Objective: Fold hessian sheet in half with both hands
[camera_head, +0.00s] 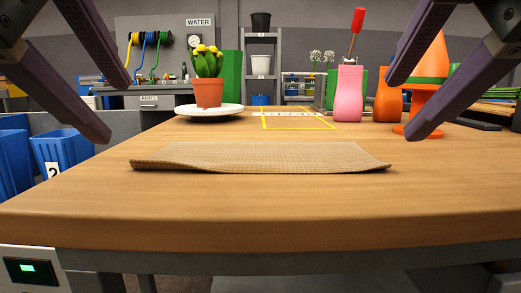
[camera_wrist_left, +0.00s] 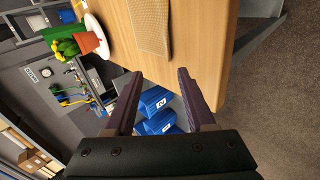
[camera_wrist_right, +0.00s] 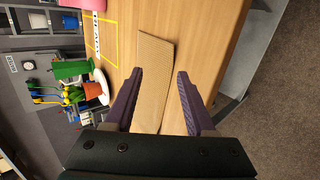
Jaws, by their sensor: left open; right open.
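The tan hessian sheet (camera_head: 260,157) lies on the wooden table (camera_head: 260,205), wide and shallow in the head view, its left and right ends slightly raised. It also shows in the left wrist view (camera_wrist_left: 150,25) and the right wrist view (camera_wrist_right: 152,75). My left gripper (camera_head: 118,112) is open and empty, above and left of the sheet; its fingers show in the left wrist view (camera_wrist_left: 160,75). My right gripper (camera_head: 398,110) is open and empty, above and right of the sheet; its fingers show in the right wrist view (camera_wrist_right: 160,75). Neither touches the sheet.
Blue bins (camera_head: 62,148) stand left of the table. The table front is clear.

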